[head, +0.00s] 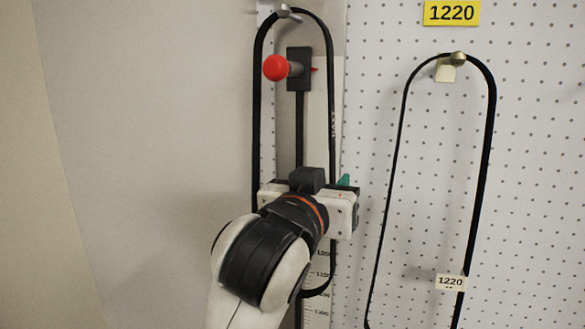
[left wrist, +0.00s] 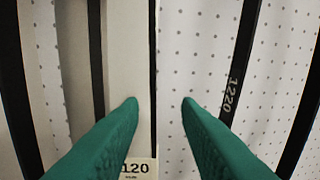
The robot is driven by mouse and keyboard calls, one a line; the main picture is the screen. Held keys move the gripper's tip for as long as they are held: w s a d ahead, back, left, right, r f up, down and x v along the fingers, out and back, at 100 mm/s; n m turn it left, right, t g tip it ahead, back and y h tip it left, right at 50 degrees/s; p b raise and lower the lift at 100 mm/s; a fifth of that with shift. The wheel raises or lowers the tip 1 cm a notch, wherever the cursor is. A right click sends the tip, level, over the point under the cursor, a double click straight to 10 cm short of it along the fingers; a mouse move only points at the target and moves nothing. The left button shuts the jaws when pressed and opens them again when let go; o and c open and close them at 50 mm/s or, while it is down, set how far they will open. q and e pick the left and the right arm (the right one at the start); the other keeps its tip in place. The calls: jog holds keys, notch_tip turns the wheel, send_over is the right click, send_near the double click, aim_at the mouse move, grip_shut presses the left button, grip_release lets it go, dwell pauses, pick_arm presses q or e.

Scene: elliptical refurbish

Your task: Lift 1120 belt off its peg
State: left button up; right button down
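The belt at left, a long black loop (head: 257,110), hangs from a metal peg (head: 285,12) at the top. A tag (left wrist: 136,169) reading "120", its left part hidden by a finger, shows at its lower end in the left wrist view. My left gripper (left wrist: 161,102) is in front of this loop, below the red knob. Its green fingers are open and apart. The loop's right strand (left wrist: 152,60) runs between the fingertips, and neither finger visibly touches it. In the head view the gripper hides part of that strand. My right gripper is out of view.
A second belt (head: 489,110) hangs at right from its own peg (head: 458,58), under a yellow 1220 label (head: 452,12). A red knob (head: 276,68) on a black slider (head: 299,69) sticks out inside the left loop. A ruler (head: 318,300) shows below my gripper. Bare pegboard lies between the belts.

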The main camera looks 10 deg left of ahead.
aim_at(330, 178)
pick_arm(q)
jog(key=x, duration=0.1)
jog(key=p+x, duration=0.2)
jog(key=shift+w+a, duration=0.2)
jog(key=shift+w, duration=0.25)
jog(key=shift+w+d+f, duration=0.1)
jog(key=shift+w+f, duration=0.1)
jog(key=shift+w, duration=0.15)
jog(key=shift+s, duration=0.1)
jog(key=shift+c, duration=0.3)
grip_shut()
jog(key=shift+r, duration=0.1)
